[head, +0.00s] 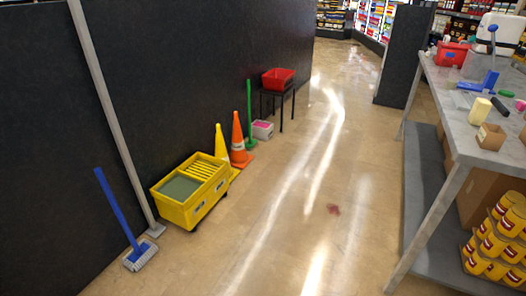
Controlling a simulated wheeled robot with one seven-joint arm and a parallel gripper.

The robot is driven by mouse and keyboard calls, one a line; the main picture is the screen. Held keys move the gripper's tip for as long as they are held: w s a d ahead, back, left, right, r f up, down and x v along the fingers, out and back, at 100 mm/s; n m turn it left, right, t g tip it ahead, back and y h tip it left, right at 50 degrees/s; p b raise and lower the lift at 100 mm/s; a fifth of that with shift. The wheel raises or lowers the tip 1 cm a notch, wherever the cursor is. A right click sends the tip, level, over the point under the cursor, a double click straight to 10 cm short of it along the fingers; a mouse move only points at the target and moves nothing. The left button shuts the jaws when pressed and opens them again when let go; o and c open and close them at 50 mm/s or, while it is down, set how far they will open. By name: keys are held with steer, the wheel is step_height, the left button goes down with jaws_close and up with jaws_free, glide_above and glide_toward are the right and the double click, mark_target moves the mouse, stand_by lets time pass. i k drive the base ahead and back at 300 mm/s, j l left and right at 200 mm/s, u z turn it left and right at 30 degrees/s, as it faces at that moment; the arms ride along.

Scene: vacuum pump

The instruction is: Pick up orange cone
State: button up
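The orange cone (238,139) stands upright on the floor by the dark wall, in the head view left of the middle. It has a pale band around it and a square orange base. A yellow cone (220,143) stands close on its left, partly behind the yellow mop bucket (187,207). My gripper is not in view.
A green-handled tool (249,115), a white box (263,130) and a small black table with a red basket (278,79) stand beyond the cone. A blue broom (120,215) leans nearer. A cluttered metal table (447,100) stands right. The middle floor is clear, with a red stain (334,209).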

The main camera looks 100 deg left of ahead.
mark_target(238, 158)
steer(key=u, duration=3.2)
steer(key=z, duration=0.2)
steer(key=i+l+z, duration=0.1)
steer(key=i+z, duration=0.35)
steer(key=i, duration=4.05)
steer(key=i+u, duration=0.35)
steer(key=i+l+u, duration=0.15)
steer(key=u, duration=0.25)
steer(key=i+l+u, duration=0.2)
steer(key=u, duration=0.15)
steer(key=i, duration=0.05)
